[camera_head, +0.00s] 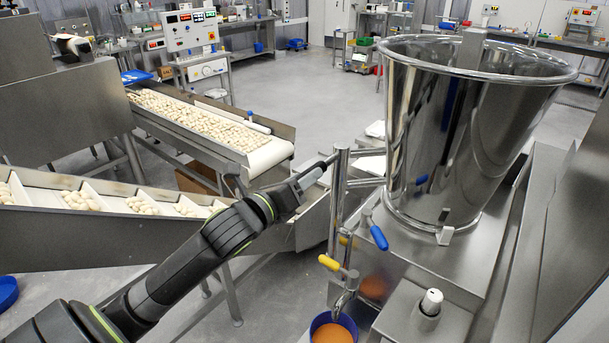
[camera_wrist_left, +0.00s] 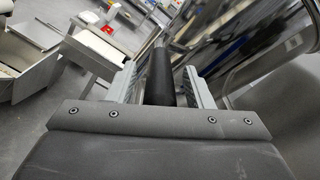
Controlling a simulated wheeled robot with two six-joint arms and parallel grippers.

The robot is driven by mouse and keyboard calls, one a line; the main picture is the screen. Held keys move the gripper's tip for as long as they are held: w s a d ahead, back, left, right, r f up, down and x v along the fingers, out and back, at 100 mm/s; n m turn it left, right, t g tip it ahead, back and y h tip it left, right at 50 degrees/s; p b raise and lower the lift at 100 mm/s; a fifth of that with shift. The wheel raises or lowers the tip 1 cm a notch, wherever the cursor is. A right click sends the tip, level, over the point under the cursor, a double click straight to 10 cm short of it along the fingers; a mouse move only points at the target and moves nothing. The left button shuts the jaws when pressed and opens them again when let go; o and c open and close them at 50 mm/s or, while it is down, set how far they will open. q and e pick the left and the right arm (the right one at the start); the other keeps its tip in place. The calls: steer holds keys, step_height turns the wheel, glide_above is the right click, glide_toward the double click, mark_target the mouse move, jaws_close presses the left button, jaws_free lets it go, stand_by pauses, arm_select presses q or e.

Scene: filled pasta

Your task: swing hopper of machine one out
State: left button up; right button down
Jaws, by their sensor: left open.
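The hopper (camera_head: 440,140) is a large shiny steel cone-shaped bucket standing upright on the steel machine top at the right. A steel post (camera_head: 337,205) with side arms stands just left of it. My left gripper (camera_head: 318,172) reaches in from the left, close to this post. In the left wrist view, a dark cylindrical handle (camera_wrist_left: 160,78) lies between the two fingers of my open left gripper (camera_wrist_left: 160,85). Gaps show on both sides of it, and the fingers do not look closed on it. The hopper's shiny wall also shows there (camera_wrist_left: 265,70). My right gripper is not in view.
A blue cup of orange filling (camera_head: 332,330) is beneath. Conveyors with pasta pieces (camera_head: 215,125) run at the left.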

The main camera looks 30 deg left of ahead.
arm_select(q)
steer(key=shift+w+d, duration=0.1)
steer(key=shift+w, duration=0.4)
jaws_close()
